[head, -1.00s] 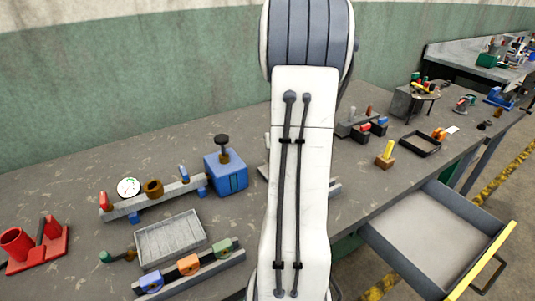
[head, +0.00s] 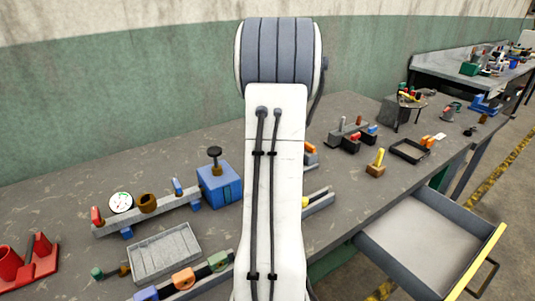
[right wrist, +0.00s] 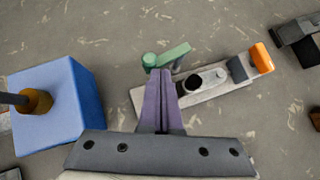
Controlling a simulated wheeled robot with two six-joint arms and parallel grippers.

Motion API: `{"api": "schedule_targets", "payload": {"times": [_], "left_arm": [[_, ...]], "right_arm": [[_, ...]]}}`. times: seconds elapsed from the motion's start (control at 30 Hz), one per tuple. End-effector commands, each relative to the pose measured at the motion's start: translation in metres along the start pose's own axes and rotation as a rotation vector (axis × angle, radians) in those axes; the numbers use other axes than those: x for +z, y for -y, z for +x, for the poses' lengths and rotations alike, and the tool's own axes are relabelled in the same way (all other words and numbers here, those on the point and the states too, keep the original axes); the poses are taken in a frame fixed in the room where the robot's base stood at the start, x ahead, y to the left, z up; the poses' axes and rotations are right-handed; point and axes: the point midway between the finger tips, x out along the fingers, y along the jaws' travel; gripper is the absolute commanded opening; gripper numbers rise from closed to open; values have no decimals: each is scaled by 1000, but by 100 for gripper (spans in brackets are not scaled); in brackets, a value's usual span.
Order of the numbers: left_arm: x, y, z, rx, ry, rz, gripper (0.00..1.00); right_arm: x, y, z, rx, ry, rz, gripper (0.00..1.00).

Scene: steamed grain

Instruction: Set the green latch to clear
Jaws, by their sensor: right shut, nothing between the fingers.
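In the right wrist view a green lever-like latch (right wrist: 172,55) lies at the far edge of a pale grey plate (right wrist: 205,92). The plate also has a dark round hole and an orange end piece (right wrist: 262,57). My right gripper (right wrist: 160,75) is shut and empty, its purple fingers close to the green latch and overlapping the plate's left part. I cannot tell whether they touch. In the head view my arm hides the latch and the right gripper. A separate green block (head: 220,260) sits on a rail at the lower left. My left gripper is not in view.
A blue box (head: 219,185) with a dark knob stands left of my arm; it also shows in the right wrist view (right wrist: 58,105). A grey tray (head: 165,252) lies nearer. An open drawer (head: 420,235) juts out at the right. A yellow-topped block (head: 376,168) stands on the table.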

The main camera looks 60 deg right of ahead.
Motion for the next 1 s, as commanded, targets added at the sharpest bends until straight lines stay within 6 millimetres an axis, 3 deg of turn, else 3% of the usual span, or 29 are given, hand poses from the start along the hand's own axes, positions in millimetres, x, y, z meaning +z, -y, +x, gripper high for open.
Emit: {"api": "schedule_targets", "payload": {"times": [0.37,0.53,0.6,0.8,1.0], "left_arm": [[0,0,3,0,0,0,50],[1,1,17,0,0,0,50],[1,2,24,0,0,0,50],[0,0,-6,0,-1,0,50],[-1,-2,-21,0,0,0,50]], "right_arm": [[-2,-1,-1,1,1,-1,0],[-18,-4,-13,-3,2,2,0],[-28,-6,-22,-5,3,4,0],[-20,-10,-77,-8,3,6,0],[-21,-13,-111,-9,1,8,0]]}}
